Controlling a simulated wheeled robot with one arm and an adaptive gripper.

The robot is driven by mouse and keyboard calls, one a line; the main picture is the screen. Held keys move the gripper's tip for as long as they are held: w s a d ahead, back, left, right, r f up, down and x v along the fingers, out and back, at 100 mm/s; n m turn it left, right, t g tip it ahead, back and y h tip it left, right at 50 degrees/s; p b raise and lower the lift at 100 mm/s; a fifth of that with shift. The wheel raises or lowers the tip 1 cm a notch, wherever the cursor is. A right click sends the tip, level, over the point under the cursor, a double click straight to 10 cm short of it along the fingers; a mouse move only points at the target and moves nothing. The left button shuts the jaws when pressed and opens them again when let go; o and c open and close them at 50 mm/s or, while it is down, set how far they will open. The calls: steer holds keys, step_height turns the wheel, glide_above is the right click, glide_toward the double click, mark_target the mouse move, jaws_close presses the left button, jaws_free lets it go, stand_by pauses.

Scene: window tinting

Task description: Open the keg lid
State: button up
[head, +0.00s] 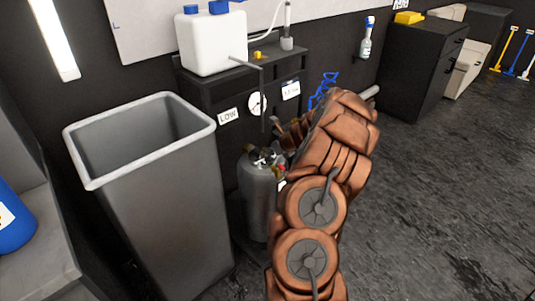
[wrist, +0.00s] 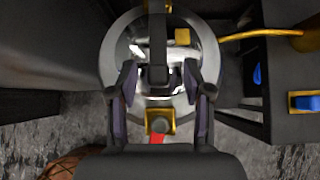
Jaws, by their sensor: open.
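The keg (head: 258,200) is a grey metal cylinder standing upright between the tall grey bin and my arm in the head view. Its top carries dark, brass-coloured and red fittings and is partly hidden by my arm. In the wrist view the round silver keg top (wrist: 207,52) lies under my gripper (wrist: 162,80). A dark bar or handle (wrist: 157,40) runs across the bright lid area in the middle. My gripper is open, one finger on each side of this bar, apart from it. A brass fitting (wrist: 160,120) with a red part shows nearer the palm.
The tall grey bin (head: 165,215) stands left of the keg. A dark bench (head: 205,95) with a white jug (head: 212,43) and a gauge (head: 257,104) is behind. A yellow hose (wrist: 252,34) leaves to the right in the wrist view. Floor at right is clear.

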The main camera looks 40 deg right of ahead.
steer(key=shift+w+f, duration=0.45)
steer(key=shift+f, duration=0.05)
steer(key=shift+a, duration=0.1)
steer(key=shift+c, duration=0.2)
jaws_close()
